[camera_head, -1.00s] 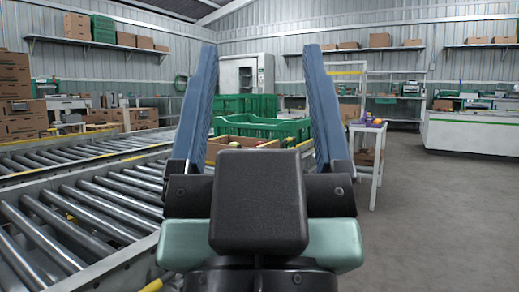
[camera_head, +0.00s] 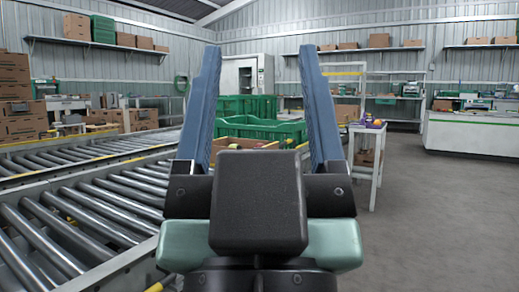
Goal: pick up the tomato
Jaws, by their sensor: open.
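My gripper (camera_head: 258,50) is in the middle of the head camera view, its two long blue fingers pointing up and spread apart. It is open and nothing is between the fingers. Small red and green round items show low between the fingers, just above my dark gripper body, in an open cardboard box (camera_head: 246,133). One reddish item (camera_head: 234,143) there may be a tomato, but it is too small and too covered to be sure. My gripper body hides most of that box.
Roller conveyors (camera_head: 90,205) fill the left side. Green crates (camera_head: 262,127) stand beyond the box. A small white table (camera_head: 367,128) with purple and orange items stands right of the fingers. A white counter (camera_head: 470,133) is at the far right. The grey floor at right is clear.

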